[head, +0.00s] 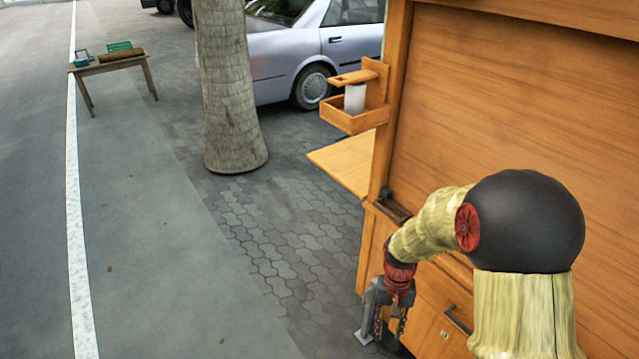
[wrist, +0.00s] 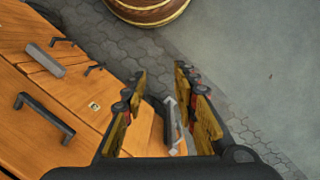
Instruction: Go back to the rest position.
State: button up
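My gripper (head: 388,322) is low beside the front of a wooden cabinet or stall (head: 490,100) in the head view. In the wrist view its two yellow and black fingers stand apart (wrist: 160,75), so it looks open. My arm is bent and reaches down along the stall's front.
The stall has dark drawer handles (wrist: 45,115), a side shelf (head: 345,162) and a small box with a white roll (head: 355,98). A tree trunk (head: 227,85), a silver car (head: 290,50) and a small table (head: 108,67) stand farther off. Pavement on the left is clear.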

jog(key=s+r+t+p, duration=0.1)
jog(key=s+r, duration=0.4)
jog(key=r, duration=0.6)
jog(key=s+r+n+t+p, duration=0.1)
jog(key=s+r+t, duration=0.3)
jog(key=r, duration=0.7)
jog(key=s+r+n+t+p, duration=0.1)
jog(key=s+r+t, duration=0.1)
jog(key=s+r, duration=0.4)
notch_tip(320, 180, up, 6)
jog(key=shift+s+d+f+t, duration=0.1)
jog(key=shift+s+d+t, duration=0.05)
jog(key=shift+t, duration=0.25)
